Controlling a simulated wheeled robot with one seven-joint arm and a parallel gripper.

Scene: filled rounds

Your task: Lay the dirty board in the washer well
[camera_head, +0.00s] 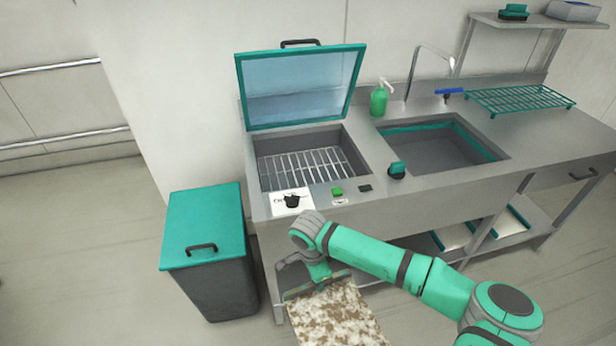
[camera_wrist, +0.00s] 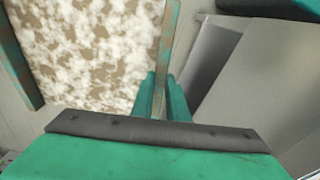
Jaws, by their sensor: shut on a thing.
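The dirty board (camera_head: 335,318) is white with brown stains and a worn teal edge strip. It hangs from my gripper (camera_head: 318,283), low in front of the counter, its lower end cut off by the frame. In the wrist view the board (camera_wrist: 90,45) fills the upper left, and my gripper (camera_wrist: 163,95) is shut on its edge. The washer well (camera_head: 305,165) is a sunken grey basin with a wire rack in the left part of the counter. Its teal-framed glass lid (camera_head: 300,88) stands open behind it. My gripper is below and in front of the well.
A teal-lidded bin (camera_head: 205,228) stands left of the counter. A black knob (camera_head: 292,201) and green button (camera_head: 336,191) sit on the well's front ledge. A sink (camera_head: 440,147), soap bottle (camera_head: 379,100), brush (camera_head: 397,170) and teal drying rack (camera_head: 520,100) are to the right.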

